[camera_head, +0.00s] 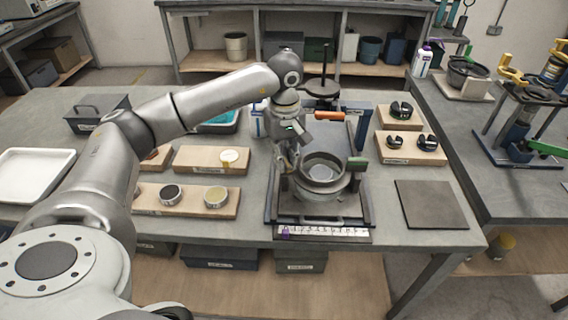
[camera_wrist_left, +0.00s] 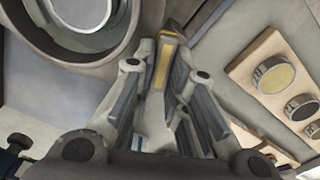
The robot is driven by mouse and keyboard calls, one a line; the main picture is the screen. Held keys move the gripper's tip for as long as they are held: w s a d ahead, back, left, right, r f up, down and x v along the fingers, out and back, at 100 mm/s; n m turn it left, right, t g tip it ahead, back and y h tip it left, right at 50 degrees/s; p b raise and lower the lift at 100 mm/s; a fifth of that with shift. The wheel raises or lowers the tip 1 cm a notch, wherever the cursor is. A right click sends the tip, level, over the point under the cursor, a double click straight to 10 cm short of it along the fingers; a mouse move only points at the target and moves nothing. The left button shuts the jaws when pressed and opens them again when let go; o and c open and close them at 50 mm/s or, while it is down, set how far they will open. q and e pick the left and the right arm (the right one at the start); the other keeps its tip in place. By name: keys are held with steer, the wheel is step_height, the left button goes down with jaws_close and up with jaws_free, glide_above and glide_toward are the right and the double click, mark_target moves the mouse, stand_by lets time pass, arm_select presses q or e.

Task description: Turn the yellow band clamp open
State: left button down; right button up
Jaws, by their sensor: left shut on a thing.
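My left gripper (camera_head: 287,163) is at the left side of a round grey pot (camera_head: 322,172) on a dark frame on the table. In the left wrist view the left gripper (camera_wrist_left: 163,95) has its fingers around a narrow upright piece with a yellow face, which I take for the lever of the yellow band clamp (camera_wrist_left: 164,64). It stands beside the pot's rim (camera_wrist_left: 122,42). In the head view the gripper hides this piece. My right gripper is not in view.
An orange handle (camera_head: 328,116) and a green block (camera_head: 357,163) are close to the pot. Wooden boards with round pieces (camera_head: 205,199) lie to the left. A dark flat plate (camera_head: 431,204) lies to the right.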

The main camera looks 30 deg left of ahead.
arm_select(q)
steer(key=m+b, duration=0.2)
steer(key=m, duration=0.2)
steer(key=shift+w+d+m, duration=0.1)
steer(key=shift+m, duration=0.2)
stand_by(0.3)
steer(key=c, duration=1.4)
jaws_free()
steer(key=shift+c, duration=0.2)
steer(key=shift+r, duration=0.15)
steer(key=shift+r, duration=3.9)
